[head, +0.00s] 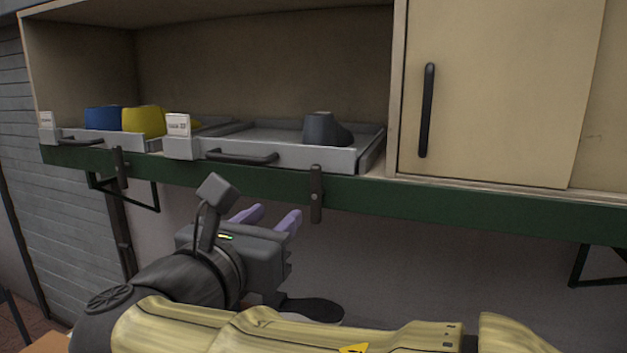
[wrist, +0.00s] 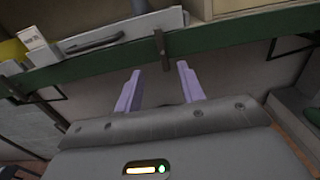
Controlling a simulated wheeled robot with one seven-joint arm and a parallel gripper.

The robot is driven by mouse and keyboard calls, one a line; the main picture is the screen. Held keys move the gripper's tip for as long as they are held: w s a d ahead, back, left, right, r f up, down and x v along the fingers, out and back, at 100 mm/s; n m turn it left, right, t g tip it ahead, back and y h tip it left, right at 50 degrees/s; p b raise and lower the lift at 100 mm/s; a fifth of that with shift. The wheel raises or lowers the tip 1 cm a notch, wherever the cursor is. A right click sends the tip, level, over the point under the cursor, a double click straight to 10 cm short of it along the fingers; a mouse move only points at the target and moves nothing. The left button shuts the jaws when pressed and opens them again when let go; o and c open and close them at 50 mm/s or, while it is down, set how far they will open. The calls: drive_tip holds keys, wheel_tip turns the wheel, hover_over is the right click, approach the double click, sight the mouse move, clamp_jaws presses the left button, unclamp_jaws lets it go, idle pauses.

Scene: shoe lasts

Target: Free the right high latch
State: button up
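The right latch (head: 316,194) is a dark upright bar on the green rail, below the front of the right grey tray (head: 285,156). Its top reaches the tray's lower front edge and its bottom hangs below the rail. In the wrist view the latch (wrist: 161,50) stands beyond and roughly between my fingertips. My gripper (head: 270,217) is open and empty, with its lilac fingers apart, below the rail and left of the latch in the head view. The fingers also show in the wrist view (wrist: 159,68). No contact with the latch shows.
A similar latch (head: 120,168) sits farther left on the green rail (head: 450,202). The right tray holds a dark shoe last (head: 325,130); the left tray holds a blue last (head: 102,118) and a yellow last (head: 143,121). A sliding door (head: 500,90) closes the cabinet's right side.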

sight(315, 182)
drive_tip(key=p+x, duration=0.5)
drive_tip(key=x, duration=0.9)
drive_tip(key=shift+w, duration=0.25)
drive_tip(key=shift+w+d, duration=0.3)
drive_tip(key=shift+w, duration=0.2)
clamp_jaws()
